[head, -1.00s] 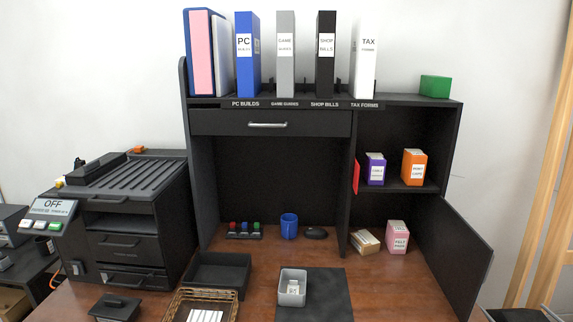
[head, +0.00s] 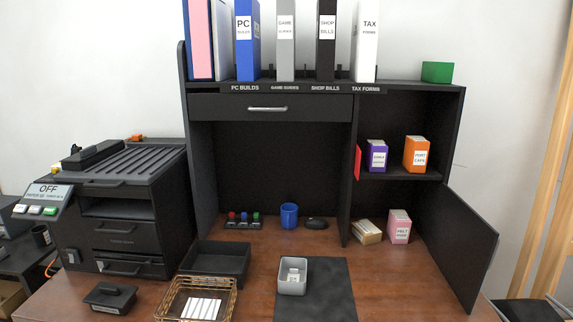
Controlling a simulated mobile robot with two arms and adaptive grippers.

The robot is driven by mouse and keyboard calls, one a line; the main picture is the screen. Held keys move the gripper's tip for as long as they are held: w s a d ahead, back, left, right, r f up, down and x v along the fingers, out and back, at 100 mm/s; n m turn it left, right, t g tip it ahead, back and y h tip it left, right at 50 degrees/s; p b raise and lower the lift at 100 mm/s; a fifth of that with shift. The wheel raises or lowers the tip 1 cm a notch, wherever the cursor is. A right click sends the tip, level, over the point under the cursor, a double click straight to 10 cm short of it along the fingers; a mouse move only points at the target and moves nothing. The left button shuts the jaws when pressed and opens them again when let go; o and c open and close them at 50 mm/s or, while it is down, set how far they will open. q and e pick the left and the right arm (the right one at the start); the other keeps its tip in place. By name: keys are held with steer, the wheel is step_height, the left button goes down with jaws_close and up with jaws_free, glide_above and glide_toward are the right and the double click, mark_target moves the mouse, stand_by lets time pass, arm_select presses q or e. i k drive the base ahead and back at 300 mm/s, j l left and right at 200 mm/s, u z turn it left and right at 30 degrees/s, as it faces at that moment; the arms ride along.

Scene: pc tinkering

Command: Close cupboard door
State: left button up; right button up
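The cupboard door (head: 462,245) is a black panel at the lower right of the black desk hutch. It stands open, swung out toward me and to the right over the wooden desk. The cupboard (head: 400,188) behind it shows its inside. A purple box (head: 376,156) and an orange box (head: 416,154) stand on its shelf. A pink box (head: 399,226) and a tan box (head: 367,232) are at its bottom. Neither of my grippers is in view.
On the wooden desk (head: 255,275) are a grey bin (head: 292,276), a dark mat (head: 328,290), a black tray (head: 217,262), a wicker basket (head: 196,299) and a blue cup (head: 289,216). A black printer (head: 125,210) stands at left. Wooden poles (head: 545,150) rise at right.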

mark_target(463, 246)
steer(key=l, duration=0.55)
steer(key=k+l+u, duration=0.1)
steer(key=l, duration=1)
steer(key=k+l+u, duration=0.15)
steer(key=l, duration=0.4)
steer(key=k+l, duration=0.1)
steer(key=l, duration=0.45)
